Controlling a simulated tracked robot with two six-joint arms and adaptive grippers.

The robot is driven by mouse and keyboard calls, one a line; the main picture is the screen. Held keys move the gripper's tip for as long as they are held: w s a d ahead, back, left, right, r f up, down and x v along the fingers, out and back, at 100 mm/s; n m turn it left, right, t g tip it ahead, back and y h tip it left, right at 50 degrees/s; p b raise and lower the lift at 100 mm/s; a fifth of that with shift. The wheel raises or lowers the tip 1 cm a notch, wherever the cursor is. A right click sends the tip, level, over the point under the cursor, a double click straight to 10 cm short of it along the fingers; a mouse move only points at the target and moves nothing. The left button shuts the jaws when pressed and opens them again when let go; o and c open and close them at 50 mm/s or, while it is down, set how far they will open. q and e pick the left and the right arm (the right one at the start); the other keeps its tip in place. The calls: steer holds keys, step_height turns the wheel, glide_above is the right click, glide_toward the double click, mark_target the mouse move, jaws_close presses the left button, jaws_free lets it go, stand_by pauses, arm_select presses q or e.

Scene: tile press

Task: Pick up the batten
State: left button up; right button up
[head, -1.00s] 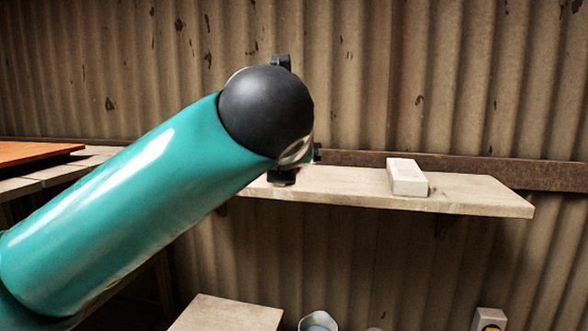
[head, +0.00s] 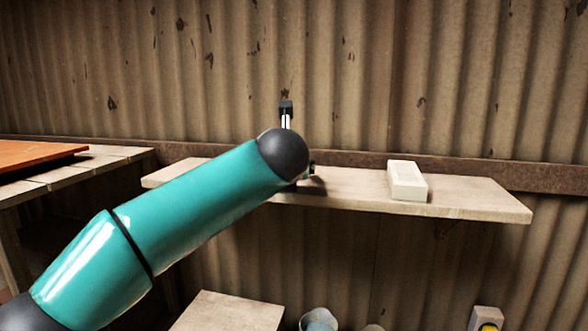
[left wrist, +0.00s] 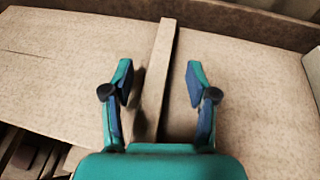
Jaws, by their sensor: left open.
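The batten (left wrist: 160,70) is a narrow, pale wooden strip on the shelf (left wrist: 250,75), seen in the left wrist view. It runs from the far edge toward my left gripper (left wrist: 159,80). My left gripper is open, with one finger on each side of the batten in the picture. Gaps show on both sides; the batten lies a little nearer the left finger. I cannot tell how far the fingertips are above the shelf. In the head view my left arm hides the batten and most of the gripper. My right gripper is not in view.
A pale block (head: 407,181) sits on the shelf right of my left arm. A corrugated wall (head: 440,70) and a rusty rail (head: 500,172) stand behind. A slatted table (head: 110,166) with an orange board (head: 35,153) is at left. A cup (head: 319,321) is below.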

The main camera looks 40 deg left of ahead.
arm_select(q)
steer(key=shift+x, duration=0.95)
steer(key=shift+c, duration=0.3)
jaws_close()
steer(key=shift+r, duration=0.1)
